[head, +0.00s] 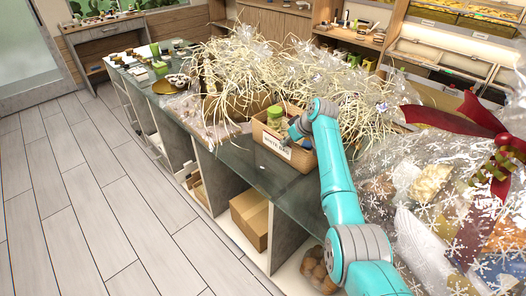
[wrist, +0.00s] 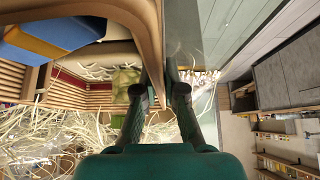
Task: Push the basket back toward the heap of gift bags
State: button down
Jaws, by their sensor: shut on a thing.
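The basket (head: 302,161) is a light-brown open box with a white label on its front, standing on the dark counter. It holds a jar with a green lid (head: 275,113). The heap of gift bags (head: 240,72), clear bags with pale straw-like shreds, lies directly behind and beside it. My gripper (head: 296,130) is at the basket's right part, partly hidden by my arm. In the wrist view my gripper (wrist: 160,92) has its two fingers on either side of the basket's wall (wrist: 151,42), shut on it.
A large clear snowflake bag with a red bow (head: 440,200) fills the right foreground. Small items and a bowl (head: 163,87) stand along the far counter. A cardboard box (head: 250,219) sits on a shelf below. The counter (head: 230,160) is bare along its front edge.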

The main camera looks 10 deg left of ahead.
jog(key=shift+w+d, duration=0.7)
jog(key=shift+w, duration=0.05)
jog(key=shift+w+d, duration=0.35)
jog(key=shift+d, duration=0.05)
jog(key=c, duration=1.2)
grip_release()
jog(key=shift+s+f, duration=0.1)
jog(key=shift+f, duration=0.15)
jog(key=shift+d+r, duration=0.2)
jog(key=shift+r, duration=0.3)
jog(key=v, duration=1.1)
